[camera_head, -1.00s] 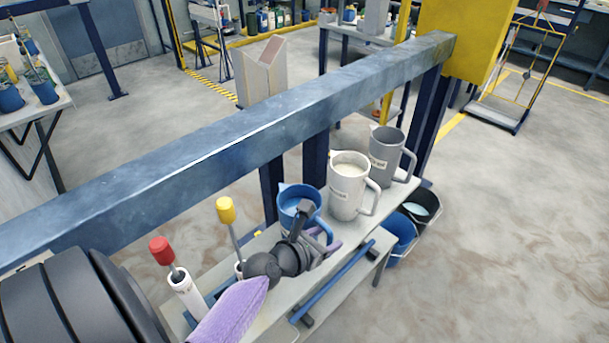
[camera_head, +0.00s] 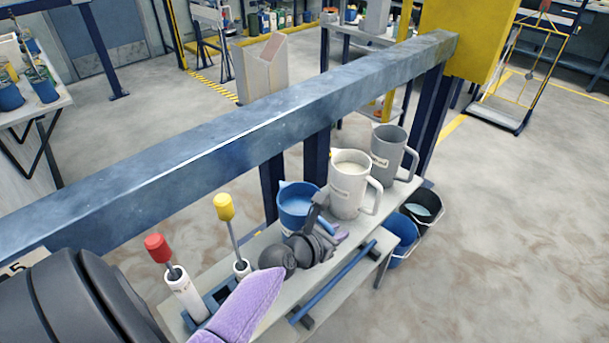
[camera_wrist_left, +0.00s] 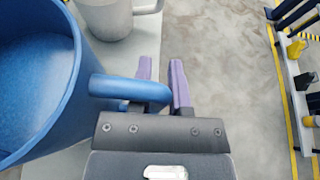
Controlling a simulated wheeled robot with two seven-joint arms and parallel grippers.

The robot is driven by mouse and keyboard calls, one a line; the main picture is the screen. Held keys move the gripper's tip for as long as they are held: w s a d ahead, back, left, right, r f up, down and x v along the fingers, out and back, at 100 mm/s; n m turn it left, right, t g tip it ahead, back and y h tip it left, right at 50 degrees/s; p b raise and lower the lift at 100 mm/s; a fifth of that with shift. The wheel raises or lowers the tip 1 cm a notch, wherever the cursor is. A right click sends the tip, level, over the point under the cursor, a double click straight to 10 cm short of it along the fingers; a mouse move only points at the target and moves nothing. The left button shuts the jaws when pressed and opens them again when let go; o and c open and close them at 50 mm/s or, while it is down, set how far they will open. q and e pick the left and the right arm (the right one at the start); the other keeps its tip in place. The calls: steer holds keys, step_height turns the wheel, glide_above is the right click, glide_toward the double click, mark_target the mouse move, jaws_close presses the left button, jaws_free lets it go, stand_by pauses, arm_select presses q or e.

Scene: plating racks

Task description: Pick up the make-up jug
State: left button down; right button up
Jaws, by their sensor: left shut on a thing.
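A blue jug (camera_head: 296,204) stands upright on the light shelf (camera_head: 283,322), nearest of three jugs in a row. A white jug (camera_head: 346,200) with pale contents and a grey jug (camera_head: 385,157) stand behind it. Their labels are too small to read, so I cannot tell which is the make-up jug. My left gripper (camera_head: 336,231) is at the blue jug's handle, partly hiding it. In the left wrist view, its purple fingers (camera_wrist_left: 161,70) are shut on the handle of the blue jug (camera_wrist_left: 76,95).
A thick blue-grey beam (camera_head: 225,150) runs behind the shelf. Red-topped (camera_head: 158,248) and yellow-topped (camera_head: 224,207) tools stand in white holders left of the jugs. A blue rail (camera_head: 330,284) runs along the front. Buckets (camera_head: 403,236) stand at the right end; open floor lies beyond.

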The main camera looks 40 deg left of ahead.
steer(key=shift+d, duration=0.4)
stand_by(0.4)
arm_select(q)
steer(key=shift+r, duration=0.1)
arm_select(e)
steer(key=shift+a, duration=0.2)
arm_select(q)
step_height(320, 180, up, 10)
steer(key=p, duration=0.7)
arm_select(e)
step_height(320, 180, up, 7)
steer(key=w+a, duration=0.1)
steer(key=shift+w+t, duration=0.3)
arm_select(q)
steer(key=c, duration=1.3)
jaws_free()
jaws_close()
arm_select(e)
steer(key=shift+a, duration=0.1)
